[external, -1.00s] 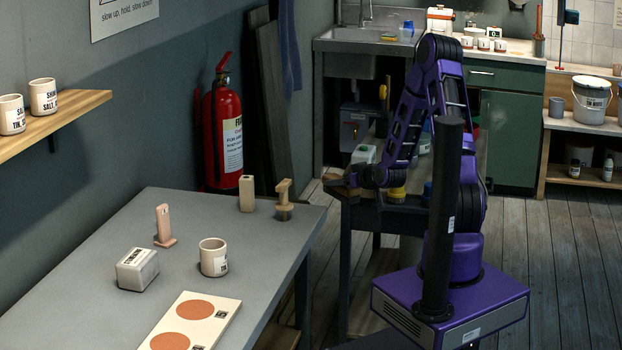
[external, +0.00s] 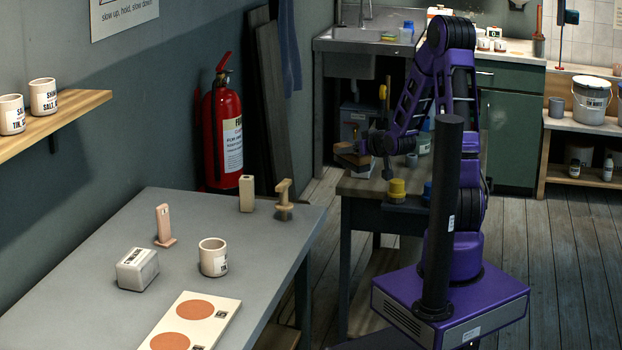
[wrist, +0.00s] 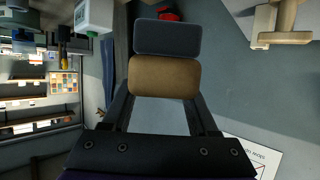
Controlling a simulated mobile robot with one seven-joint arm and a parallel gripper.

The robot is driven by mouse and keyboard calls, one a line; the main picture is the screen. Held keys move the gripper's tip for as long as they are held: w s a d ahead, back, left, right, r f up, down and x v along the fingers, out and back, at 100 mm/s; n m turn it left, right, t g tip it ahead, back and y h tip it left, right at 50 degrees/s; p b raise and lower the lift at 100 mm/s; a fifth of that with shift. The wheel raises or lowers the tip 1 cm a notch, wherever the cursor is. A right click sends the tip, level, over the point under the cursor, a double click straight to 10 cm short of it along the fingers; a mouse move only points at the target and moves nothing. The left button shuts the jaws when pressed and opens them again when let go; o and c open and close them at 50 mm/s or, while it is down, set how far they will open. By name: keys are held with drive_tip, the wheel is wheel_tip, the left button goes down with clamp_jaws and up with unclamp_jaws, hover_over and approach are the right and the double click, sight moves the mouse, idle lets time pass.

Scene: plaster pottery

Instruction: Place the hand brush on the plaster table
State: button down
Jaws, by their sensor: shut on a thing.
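My gripper (wrist: 164,98) is shut on a block-like thing with a tan-brown part and a dark grey part beyond it, which looks like the hand brush (wrist: 165,76). In the external view my gripper (external: 381,152) is raised above the wooden table at the back, with the brush (external: 352,159) on its left side. The grey table (external: 90,265) at the front left, which looks like the plaster table, is well apart from my gripper. I cannot tell the brush's exact tilt.
The grey table bears a pink upright tool (external: 163,225), a labelled grey block (external: 137,269), a mug (external: 213,257), a board with red discs (external: 192,322) and two wooden pieces at its far end. Bare space lies between them. A fire extinguisher (external: 224,130) stands behind.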

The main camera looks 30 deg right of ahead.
drive_tip(key=shift+w+a+r, duration=0.2)
drive_tip(key=shift+a+r, duration=0.3)
drive_tip(key=shift+r, duration=0.3)
drive_tip(key=w+a+n+g+y, duration=0.1)
drive_tip(key=a+n+g+y, duration=0.6)
drive_tip(key=a, duration=2.8)
drive_tip(key=s+a+n+g+y, duration=0.2)
drive_tip(key=s+a+n, duration=0.2)
drive_tip(key=s+a, duration=0.55)
drive_tip(key=s+a+n+g+y+p, duration=0.1)
drive_tip(key=s+a+n+g+y, duration=0.15)
drive_tip(key=s+a, duration=0.7)
drive_tip(key=s+a+n+g+y, duration=0.2)
drive_tip(key=s+a+n, duration=0.2)
drive_tip(key=a, duration=1)
drive_tip(key=shift+n, duration=0.25)
drive_tip(key=f, duration=1.5)
drive_tip(key=shift+s+a+f+b, duration=0.1)
drive_tip(key=shift+s+a+b, duration=0.2)
drive_tip(key=shift+b, duration=0.1)
